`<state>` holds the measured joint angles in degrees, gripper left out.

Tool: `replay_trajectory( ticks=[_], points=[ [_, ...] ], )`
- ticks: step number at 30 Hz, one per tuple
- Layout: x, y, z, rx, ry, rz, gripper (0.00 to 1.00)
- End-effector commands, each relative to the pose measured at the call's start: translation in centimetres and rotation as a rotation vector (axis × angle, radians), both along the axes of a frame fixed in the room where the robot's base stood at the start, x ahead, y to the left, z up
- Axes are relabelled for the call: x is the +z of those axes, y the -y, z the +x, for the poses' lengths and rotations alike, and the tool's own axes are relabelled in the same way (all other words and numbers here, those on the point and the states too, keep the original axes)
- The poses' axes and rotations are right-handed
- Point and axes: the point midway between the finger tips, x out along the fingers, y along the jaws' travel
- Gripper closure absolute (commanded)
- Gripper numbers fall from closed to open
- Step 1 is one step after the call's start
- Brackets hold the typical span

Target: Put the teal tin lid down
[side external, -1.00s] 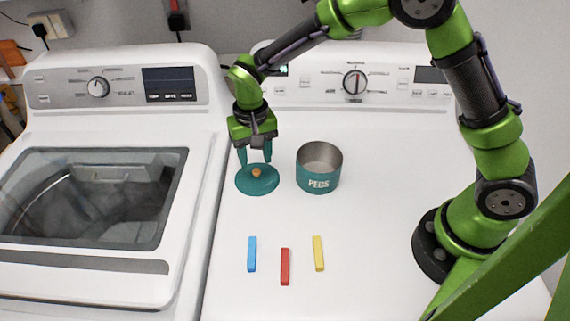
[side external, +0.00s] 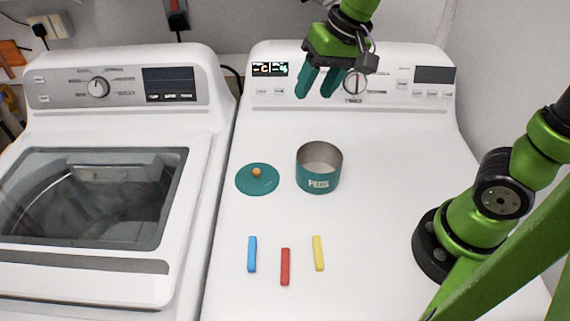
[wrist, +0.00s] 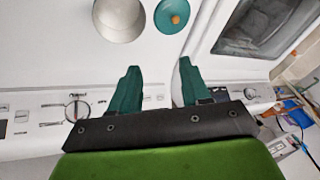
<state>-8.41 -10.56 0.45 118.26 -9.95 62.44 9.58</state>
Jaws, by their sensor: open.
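The teal tin lid (side external: 265,184) lies flat on the white machine top, its orange knob (side external: 257,172) facing up. It also shows at the top of the wrist view (wrist: 167,22). The round teal tin (side external: 319,181), marked PEGS, stands upright and open just right of the lid, apart from it; the wrist view shows it too (wrist: 119,12). My gripper (side external: 319,96) is open and empty, raised high above and behind the tin, in front of the control panel. Its teal fingers are spread in the wrist view (wrist: 157,72).
A blue peg (side external: 252,254), a red peg (side external: 285,267) and a yellow peg (side external: 318,253) lie in front of the tin. The control panel (side external: 410,90) rises at the back. A washer (side external: 95,258) with a glass lid stands left across a gap.

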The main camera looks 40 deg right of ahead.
Motion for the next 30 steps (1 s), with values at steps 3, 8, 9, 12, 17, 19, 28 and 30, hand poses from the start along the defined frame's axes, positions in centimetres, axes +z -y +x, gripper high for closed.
replay_trajectory(
  ticks=[3, 8, 9, 12, 17, 19, 28, 30],
  points=[
    [1.2, 1.9, -3.9, -0.005, 0.118, 0.021, 0.53],
    [1.1, 3.2, -7.7, -0.009, 0.239, 0.030, 0.53],
    [0.9, 3.5, -8.3, -0.010, 0.261, 0.029, 0.53],
    [0.6, 3.7, -9.3, -0.011, 0.298, 0.028, 0.53],
    [0.4, 3.9, -9.7, -0.011, 0.315, 0.027, 0.53],
    [0.4, 3.9, -9.7, -0.011, 0.314, 0.027, 0.53],
    [0.4, 3.7, -9.7, -0.002, 0.310, 0.029, 0.39],
    [-0.4, 3.2, -9.6, 0.018, 0.277, 0.032, 0.29]
  ],
)
